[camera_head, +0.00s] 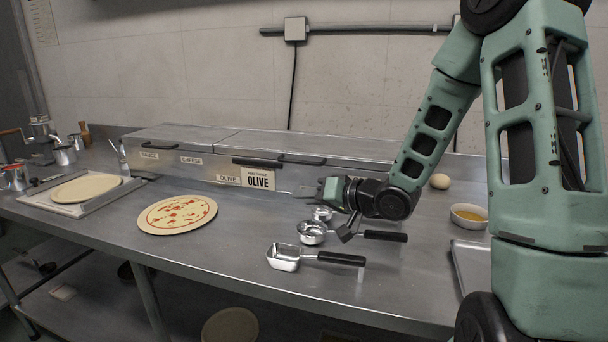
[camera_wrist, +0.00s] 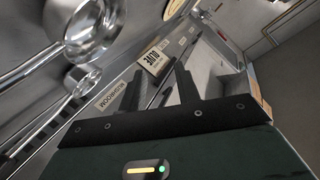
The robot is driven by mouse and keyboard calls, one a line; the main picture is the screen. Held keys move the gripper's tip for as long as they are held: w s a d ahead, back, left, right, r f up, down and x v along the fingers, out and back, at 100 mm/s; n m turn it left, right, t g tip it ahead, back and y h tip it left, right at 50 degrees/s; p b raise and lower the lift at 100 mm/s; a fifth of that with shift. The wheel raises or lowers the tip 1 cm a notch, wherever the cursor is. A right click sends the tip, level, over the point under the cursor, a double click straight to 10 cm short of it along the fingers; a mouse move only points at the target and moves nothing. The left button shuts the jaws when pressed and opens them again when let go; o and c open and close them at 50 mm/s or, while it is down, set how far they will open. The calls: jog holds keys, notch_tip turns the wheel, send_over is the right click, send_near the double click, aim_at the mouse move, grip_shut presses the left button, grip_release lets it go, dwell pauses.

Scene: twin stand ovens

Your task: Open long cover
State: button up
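Metal covers top the long low container at the back of the counter. The right-hand cover (camera_head: 345,146) looks longer and has a black handle (camera_head: 302,159) at its front edge. All look closed. My gripper (camera_head: 308,191) is in front of the container's front face, right of the OLIVE sign (camera_head: 261,179), and below the handles. In the wrist view my gripper (camera_wrist: 158,70) has its two fingers apart, with nothing clearly held. The OLIVE sign (camera_wrist: 154,62) shows just beyond the fingertips.
Metal scoops (camera_head: 285,256) and ladles (camera_head: 312,232) lie below my gripper; their bowls also show close in the wrist view (camera_wrist: 85,28). A pizza (camera_head: 177,213) is to the left. A small bowl (camera_head: 469,215) and a dough ball (camera_head: 440,181) are to the right.

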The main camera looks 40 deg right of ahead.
aim_at(304, 162)
jog(key=s+d+r+m+t+y+b, duration=0.1)
jog(key=s+d+r+m+t, duration=0.15)
jog(key=d, duration=0.25)
jog(key=s+d+r+m+t+b, duration=0.1)
jog(key=s+d+m+t, duration=0.15)
jog(key=d, duration=0.35)
jog(key=shift+n+t, duration=0.3)
jog(key=shift+n, duration=0.1)
jog(key=x, duration=0.5)
jog(key=f+x, duration=0.1)
jog(key=x, duration=0.4)
jog(key=a+f+x, duration=0.1)
jog(key=x, duration=0.5)
jog(key=shift+w+f+p, duration=0.1)
jog(key=shift+f+p, duration=0.1)
jog(key=shift+p, duration=0.15)
grip_shut()
